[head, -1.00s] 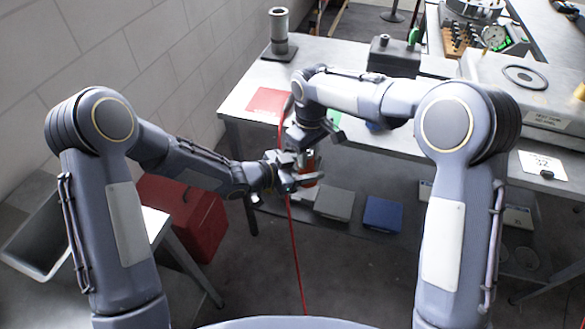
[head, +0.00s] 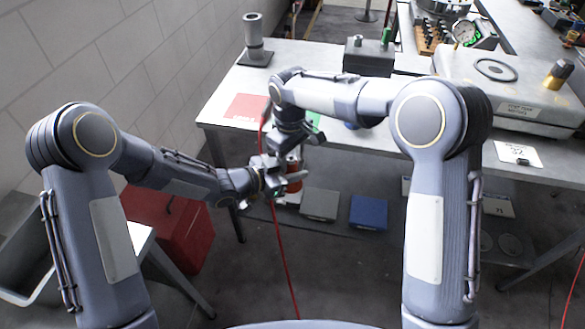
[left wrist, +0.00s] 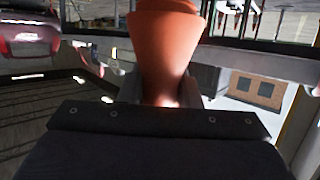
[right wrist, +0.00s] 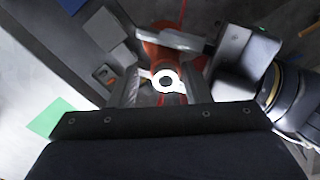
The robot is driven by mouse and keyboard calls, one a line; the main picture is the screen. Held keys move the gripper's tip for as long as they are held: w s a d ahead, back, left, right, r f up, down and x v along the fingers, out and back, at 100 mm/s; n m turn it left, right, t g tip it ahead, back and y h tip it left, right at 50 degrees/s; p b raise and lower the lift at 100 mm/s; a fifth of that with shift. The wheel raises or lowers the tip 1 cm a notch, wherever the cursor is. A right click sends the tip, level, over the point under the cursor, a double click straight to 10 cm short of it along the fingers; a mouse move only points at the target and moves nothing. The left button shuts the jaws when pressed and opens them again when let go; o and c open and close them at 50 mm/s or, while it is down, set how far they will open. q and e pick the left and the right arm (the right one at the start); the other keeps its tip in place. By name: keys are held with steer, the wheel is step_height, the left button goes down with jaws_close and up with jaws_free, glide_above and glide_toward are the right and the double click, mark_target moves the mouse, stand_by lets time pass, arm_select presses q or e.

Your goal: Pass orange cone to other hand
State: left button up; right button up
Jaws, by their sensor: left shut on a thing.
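The orange cone (head: 294,170) is held in the air in front of the table by my left gripper (head: 284,183). In the left wrist view the cone (left wrist: 165,45) stands between the left fingers, which are shut on its narrow part. My right gripper (head: 291,143) is just above the cone in the head view and points down. In the right wrist view the cone's end with a pale ring (right wrist: 167,80) lies between the right fingers, which are apart. Whether they touch the cone cannot be told. The grippers hide part of the cone in the head view.
The table (head: 222,90) behind carries a red mat (head: 246,107), a grey cylinder on a base (head: 254,40) and a grey box (head: 368,55). A red cabinet (head: 165,225) stands at left. A red cable (head: 280,250) hangs behind the grippers. The floor in front is clear.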

arm_select(q)
steer(key=shift+w, duration=0.15)
arm_select(e)
steer(key=shift+o, duration=0.2)
steer(key=shift+s+a, duration=0.25)
